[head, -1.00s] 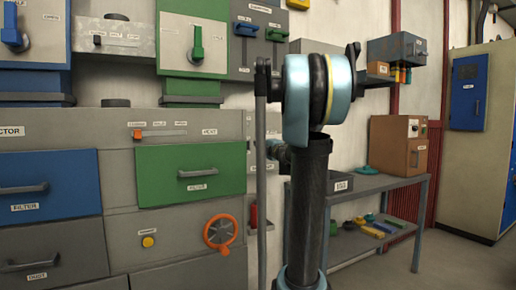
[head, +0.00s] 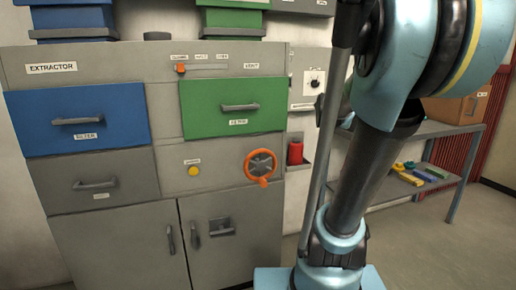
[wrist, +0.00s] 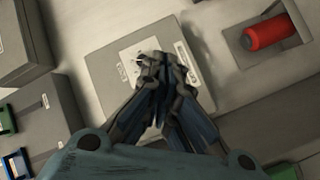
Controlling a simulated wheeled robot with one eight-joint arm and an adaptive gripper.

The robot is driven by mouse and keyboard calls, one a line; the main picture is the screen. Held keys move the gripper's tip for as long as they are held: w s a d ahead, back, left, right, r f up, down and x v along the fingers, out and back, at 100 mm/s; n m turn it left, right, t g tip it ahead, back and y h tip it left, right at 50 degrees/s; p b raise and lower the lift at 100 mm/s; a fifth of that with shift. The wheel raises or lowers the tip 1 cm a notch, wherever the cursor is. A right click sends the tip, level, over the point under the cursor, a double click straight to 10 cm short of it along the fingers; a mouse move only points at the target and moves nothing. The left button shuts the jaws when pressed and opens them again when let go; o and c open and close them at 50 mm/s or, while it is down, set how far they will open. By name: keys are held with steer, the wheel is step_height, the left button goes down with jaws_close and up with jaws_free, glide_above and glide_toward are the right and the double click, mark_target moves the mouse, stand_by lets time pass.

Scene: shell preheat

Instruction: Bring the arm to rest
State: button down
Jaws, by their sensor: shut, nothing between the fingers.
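My gripper (wrist: 160,75) shows in the wrist view with its fingers drawn together and nothing between them. Behind it in that view is a pale wall box (wrist: 105,60) with a label and a small dark knob; the fingers cover part of it, and I cannot tell how far off it is. In the head view my arm stands raised at the right, and my gripper is not visible there. The same wall box (head: 308,82) seems to show left of my arm in the head view.
A grey cabinet marked Extractor (head: 100,200) fills the left, with a blue drawer (head: 80,118), a green drawer (head: 234,105) and an orange handwheel (head: 261,166). A red cylinder (head: 295,153) sits in a wall holder. A grey shelf table (head: 440,130) stands behind my arm. Floor shows at right.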

steer(key=s+a+f+m+g, duration=0.3)
steer(key=s+f+m+g, duration=0.4)
steer(key=s+f, duration=1.1)
steer(key=s+a+f+g+y, duration=0.2)
steer(key=s+a+f+g, duration=0.1)
steer(key=s+f, duration=0.3)
steer(key=s+a+f+g+y, duration=0.2)
steer(key=s+a+f, duration=0.3)
steer(key=s, duration=0.4)
steer(key=shift+s+f+g+y, duration=0.35)
steer(key=shift+f+g, duration=0.25)
steer(key=shift+g, duration=0.2)
steer(key=shift+w+f, duration=0.2)
steer(key=shift+w, duration=0.25)
